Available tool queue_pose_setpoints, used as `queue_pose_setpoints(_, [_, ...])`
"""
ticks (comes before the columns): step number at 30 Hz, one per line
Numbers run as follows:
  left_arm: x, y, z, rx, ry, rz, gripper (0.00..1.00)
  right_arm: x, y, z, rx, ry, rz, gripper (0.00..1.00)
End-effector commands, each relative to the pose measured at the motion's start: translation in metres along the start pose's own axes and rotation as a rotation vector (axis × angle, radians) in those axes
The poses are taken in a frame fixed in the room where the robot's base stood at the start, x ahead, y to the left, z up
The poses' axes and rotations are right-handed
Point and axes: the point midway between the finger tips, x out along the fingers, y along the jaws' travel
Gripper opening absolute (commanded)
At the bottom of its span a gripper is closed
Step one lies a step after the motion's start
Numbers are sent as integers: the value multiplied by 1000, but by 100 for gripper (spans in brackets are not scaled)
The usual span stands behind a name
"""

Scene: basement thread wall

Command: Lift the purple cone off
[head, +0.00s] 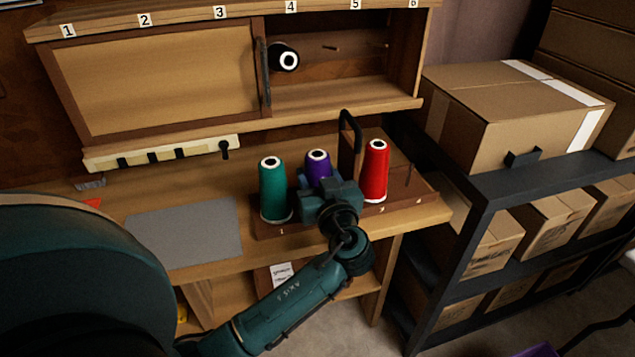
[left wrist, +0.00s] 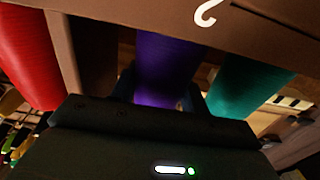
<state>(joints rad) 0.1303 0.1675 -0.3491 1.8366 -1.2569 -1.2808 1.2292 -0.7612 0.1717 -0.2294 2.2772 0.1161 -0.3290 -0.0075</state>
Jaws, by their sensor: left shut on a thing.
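The purple cone (head: 318,163) stands in the middle of a row on a wooden stand (head: 400,190) on the bench, between a green cone (head: 273,188) and a red cone (head: 376,170). Its lower part is hidden behind my left gripper (head: 327,190), which is shut on it. In the left wrist view the purple cone (left wrist: 165,65) is at the centre, between the red cone (left wrist: 28,55) and the green cone (left wrist: 248,86). Whether its base touches the stand cannot be told. My right gripper is not in view.
A wall cabinet (head: 150,80) above has a sliding door and a black cone (head: 284,58) on a peg. Cardboard boxes fill a dark shelf (head: 480,190) at right. A grey mat (head: 185,232) lies left.

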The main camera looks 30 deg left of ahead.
Motion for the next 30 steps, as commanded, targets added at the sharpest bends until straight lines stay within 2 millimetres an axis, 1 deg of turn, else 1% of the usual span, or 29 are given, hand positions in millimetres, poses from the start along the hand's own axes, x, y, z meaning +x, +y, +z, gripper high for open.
queue_pose_setpoints(8, [0,0,-4,-2,2,0,19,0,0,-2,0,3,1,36])
queue_pose_setpoints(11, [0,0,-12,-4,2,0,19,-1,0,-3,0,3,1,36])
queue_pose_setpoints(14, [0,0,-24,-7,1,1,19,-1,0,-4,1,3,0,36])
queue_pose_setpoints(19, [0,0,-59,-9,3,0,19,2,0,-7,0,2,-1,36])
queue_pose_setpoints(24, [0,0,-98,-10,2,0,19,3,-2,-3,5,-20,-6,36])
queue_pose_setpoints(30, [0,0,-137,-8,2,0,19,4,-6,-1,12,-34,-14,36])
